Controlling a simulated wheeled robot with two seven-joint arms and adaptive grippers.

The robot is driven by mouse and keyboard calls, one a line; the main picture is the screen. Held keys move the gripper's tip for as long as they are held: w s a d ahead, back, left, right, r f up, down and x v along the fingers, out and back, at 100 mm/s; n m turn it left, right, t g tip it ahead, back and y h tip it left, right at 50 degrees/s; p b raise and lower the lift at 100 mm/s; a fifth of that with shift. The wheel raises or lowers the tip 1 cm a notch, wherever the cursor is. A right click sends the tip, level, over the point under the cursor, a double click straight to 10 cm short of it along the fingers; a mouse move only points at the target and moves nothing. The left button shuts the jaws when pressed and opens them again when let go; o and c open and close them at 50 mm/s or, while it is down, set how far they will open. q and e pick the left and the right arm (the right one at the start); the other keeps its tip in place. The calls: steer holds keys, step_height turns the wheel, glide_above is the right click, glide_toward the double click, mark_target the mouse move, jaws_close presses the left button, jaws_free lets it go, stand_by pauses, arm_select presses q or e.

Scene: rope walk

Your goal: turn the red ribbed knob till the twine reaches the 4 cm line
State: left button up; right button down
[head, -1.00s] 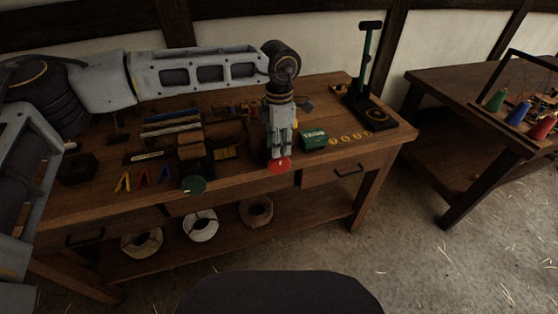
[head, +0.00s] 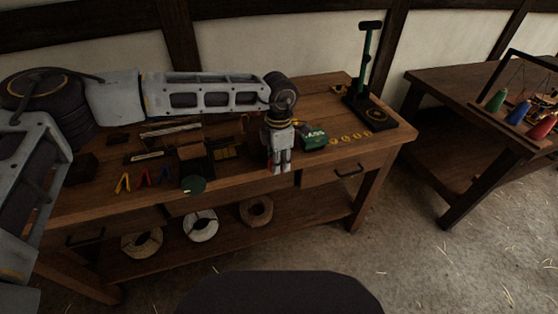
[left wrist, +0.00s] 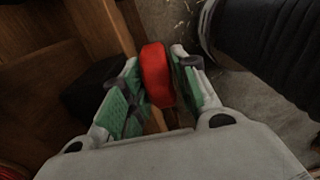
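The red ribbed knob (left wrist: 157,75) shows in the left wrist view, between the green-padded fingers of my left gripper (left wrist: 155,68). The right finger looks close against it, and a narrow gap seems to show at the left finger. The gripper looks open around the knob. In the head view my left gripper (head: 279,166) points down at the front edge of the bench (head: 345,160) and hides the knob. The twine and the 4 cm line cannot be made out. My right gripper is not in view.
A green box with white digits (head: 313,138) stands right of my left gripper. Coloured clips (head: 144,180) lie farther left. A stand with a green post (head: 367,60) is at the back right.

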arm_select(q)
jaws_close()
steer(key=shift+d+y, duration=0.1)
steer(key=shift+y, duration=0.4)
steer(key=shift+d+g+y, duration=0.15)
steer(key=shift+g+y, duration=0.35)
steer(key=shift+y, duration=0.4)
steer(key=shift+w+d+f+g+y, duration=0.1)
steer(key=shift+g+y, duration=0.2)
steer(key=shift+y, duration=0.65)
steer(key=shift+w+d+g+y, duration=0.1)
steer(key=shift+g+y, duration=0.2)
steer(key=shift+y, duration=0.65)
steer(key=shift+o, duration=0.6)
jaws_free()
steer(key=v, duration=1.2)
